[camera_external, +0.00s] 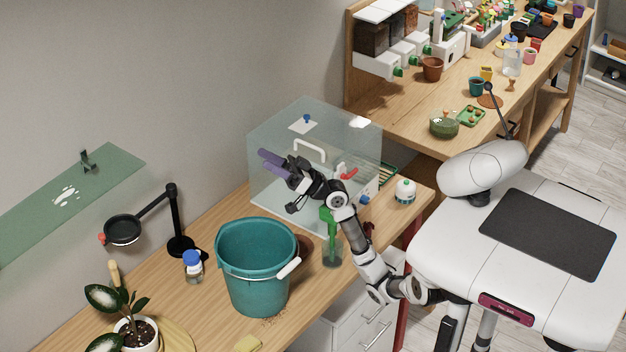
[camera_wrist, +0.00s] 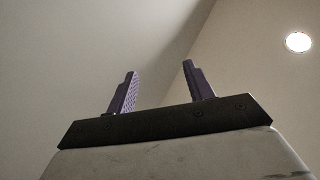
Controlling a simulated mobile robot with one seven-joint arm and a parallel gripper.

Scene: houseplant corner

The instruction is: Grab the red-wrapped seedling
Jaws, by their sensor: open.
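I cannot make out a red-wrapped seedling with certainty in either view. Small colourful items (camera_external: 484,32) crowd the far bench, too small to tell apart. My gripper (camera_external: 266,161) is raised in front of the clear box in the external view, its purple fingers pointing up and left. In the wrist view my gripper (camera_wrist: 160,70) has its two fingers wide apart with nothing between them. Behind them are only bare wall and ceiling.
The clear box (camera_external: 262,140) stands on the near bench (camera_external: 205,312). A white bottle (camera_external: 404,192) stands at right.

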